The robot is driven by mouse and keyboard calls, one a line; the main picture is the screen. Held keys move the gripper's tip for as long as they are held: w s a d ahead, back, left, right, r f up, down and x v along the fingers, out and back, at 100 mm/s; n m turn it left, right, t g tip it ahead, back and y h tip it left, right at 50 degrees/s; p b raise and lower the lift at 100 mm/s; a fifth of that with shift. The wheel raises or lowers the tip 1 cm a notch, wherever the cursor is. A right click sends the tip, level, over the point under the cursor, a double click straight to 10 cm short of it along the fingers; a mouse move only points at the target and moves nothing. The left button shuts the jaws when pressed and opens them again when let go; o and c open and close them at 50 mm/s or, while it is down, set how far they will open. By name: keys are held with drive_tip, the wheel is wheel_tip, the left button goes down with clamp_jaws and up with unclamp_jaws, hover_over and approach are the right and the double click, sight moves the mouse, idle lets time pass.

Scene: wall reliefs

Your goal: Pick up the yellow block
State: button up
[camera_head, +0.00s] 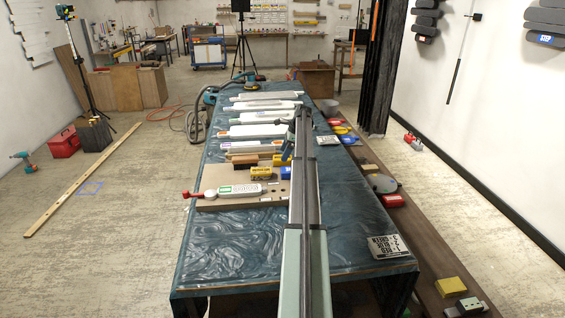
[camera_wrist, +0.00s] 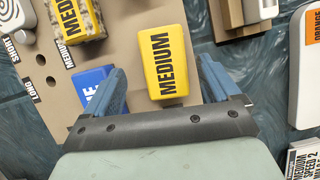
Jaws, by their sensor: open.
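A yellow block (camera_wrist: 166,62) marked MEDIUM shows in the wrist view between the blue fingers of my open gripper (camera_wrist: 162,66). Clear gaps show on both sides of it, and neither finger touches it. I cannot tell how far the fingertips are above it. A second yellow block (camera_wrist: 86,20) with speckled grey sides, also marked MEDIUM, lies on the tan board at upper left. In the head view, one yellow block (camera_head: 262,173) lies on the board and another (camera_head: 282,160) just behind, partly hidden by my arm.
A blue block (camera_wrist: 92,80) lies beside the left finger, which partly hides it. A tan board (camera_wrist: 40,85) with holes and labels is under it. The table's near end (camera_head: 240,250) is largely clear.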

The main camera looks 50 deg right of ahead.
drive_tip(key=shift+d+x, duration=0.15)
drive_tip(key=shift+x, duration=0.9)
drive_tip(key=shift+d+x, duration=0.15)
drive_tip(key=shift+x, duration=0.9)
drive_tip(key=shift+f, duration=0.15)
drive_tip(key=c, duration=1.1)
